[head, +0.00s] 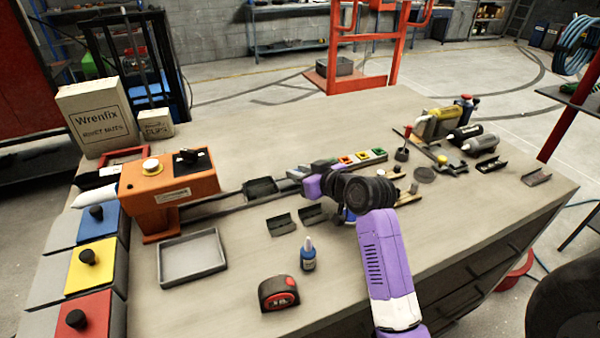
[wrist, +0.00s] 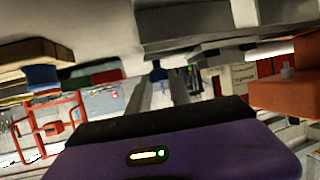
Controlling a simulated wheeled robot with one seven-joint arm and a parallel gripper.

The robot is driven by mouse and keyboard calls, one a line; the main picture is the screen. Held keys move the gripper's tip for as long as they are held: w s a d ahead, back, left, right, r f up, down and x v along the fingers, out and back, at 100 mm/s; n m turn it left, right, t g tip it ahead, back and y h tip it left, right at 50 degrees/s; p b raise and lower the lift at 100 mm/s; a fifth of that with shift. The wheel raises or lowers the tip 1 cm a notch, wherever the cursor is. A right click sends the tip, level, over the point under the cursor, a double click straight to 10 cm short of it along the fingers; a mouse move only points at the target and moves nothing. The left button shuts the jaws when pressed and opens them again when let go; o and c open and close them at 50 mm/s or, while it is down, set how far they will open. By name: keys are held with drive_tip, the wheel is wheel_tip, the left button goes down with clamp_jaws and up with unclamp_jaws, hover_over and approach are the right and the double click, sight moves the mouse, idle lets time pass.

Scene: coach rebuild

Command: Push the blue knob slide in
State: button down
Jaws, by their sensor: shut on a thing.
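My gripper (head: 297,174) reaches left over the middle of the bench, its purple body turned side-on. In the wrist view its two grey fingers (wrist: 163,82) are close together. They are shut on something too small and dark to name. A small dark blue bit (wrist: 157,70) shows by the fingertips; I cannot tell if it is the held thing. No blue knob can be clearly made out at the gripper. A blue panel (head: 88,232) with a black knob (head: 96,212) is at the bench's left edge, well apart from my gripper.
An orange press (head: 170,192) stands left on a grey rail running toward my gripper. A strip with red, yellow and green squares (head: 362,157) lies just behind. Tools crowd the right.

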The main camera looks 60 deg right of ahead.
sight(247, 195)
drive_tip(key=w+a+p, duration=0.1)
drive_tip(key=w+a, duration=0.2)
drive_tip(key=w+a+p, duration=0.1)
drive_tip(key=w+a, duration=0.1)
drive_tip(key=a, duration=0.2)
drive_tip(key=w+a+p, duration=0.1)
drive_tip(key=w+a, duration=0.2)
drive_tip(key=a, duration=0.1)
drive_tip(key=shift+w+a+p, duration=0.25)
drive_tip(key=shift+w+p, duration=0.05)
drive_tip(key=shift+w, duration=0.05)
drive_tip(key=shift+a, duration=0.1)
drive_tip(key=c, duration=1.2)
unclamp_jaws()
drive_tip(key=shift+o, duration=0.2)
drive_tip(key=shift+s, duration=0.2)
drive_tip(key=v, duration=0.7)
drive_tip(key=shift+s+a+r+b, duration=0.1)
drive_tip(key=shift+b, duration=0.2)
